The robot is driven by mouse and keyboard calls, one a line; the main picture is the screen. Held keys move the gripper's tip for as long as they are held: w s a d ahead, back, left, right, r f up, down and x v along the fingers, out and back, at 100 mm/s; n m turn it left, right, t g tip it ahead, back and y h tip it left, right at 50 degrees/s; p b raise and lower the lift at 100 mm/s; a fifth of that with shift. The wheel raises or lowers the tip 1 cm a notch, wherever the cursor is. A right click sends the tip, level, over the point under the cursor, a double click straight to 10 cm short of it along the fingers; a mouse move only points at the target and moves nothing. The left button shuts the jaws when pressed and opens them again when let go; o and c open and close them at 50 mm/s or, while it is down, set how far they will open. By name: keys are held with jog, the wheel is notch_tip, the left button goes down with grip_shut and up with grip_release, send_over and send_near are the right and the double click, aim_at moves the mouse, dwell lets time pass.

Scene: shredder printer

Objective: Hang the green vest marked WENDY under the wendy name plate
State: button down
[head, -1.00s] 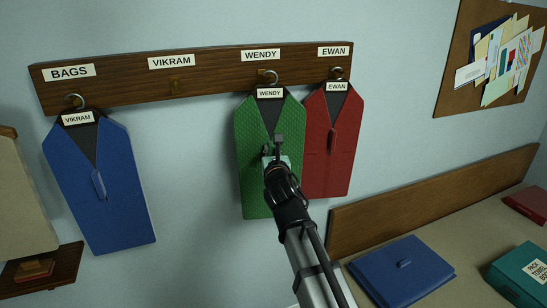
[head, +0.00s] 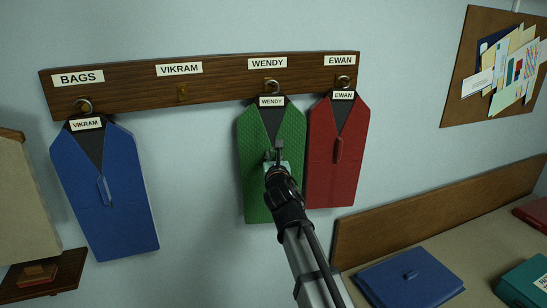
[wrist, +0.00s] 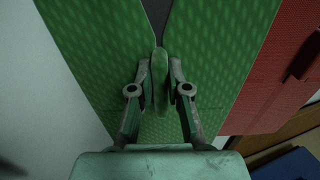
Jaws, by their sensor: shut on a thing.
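The green vest (head: 258,185) marked WENDY hangs upright against the rail below the WENDY name plate (head: 268,63). Its hook (head: 272,86) is at the rail's peg under that plate; I cannot tell whether the hook bears on the peg. My gripper (head: 277,152) is in front of the vest's middle. In the wrist view my gripper (wrist: 160,88) is shut on the vest's green handle, with the vest (wrist: 215,60) filling the view behind. The arm hides the vest's lower right part in the head view.
The blue vest (head: 110,200) marked VIKRAM hangs under the BAGS plate (head: 78,79). The peg (head: 182,93) under the VIKRAM plate (head: 180,69) is empty. The red vest (head: 338,170) marked EWAN hangs close on the right. A blue folded item (head: 408,280) lies on the bench.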

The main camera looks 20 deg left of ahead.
dwell(0.4)
jog(key=c, duration=1.1)
grip_release()
jog(key=shift+o, duration=0.2)
jog(key=v, duration=1.2)
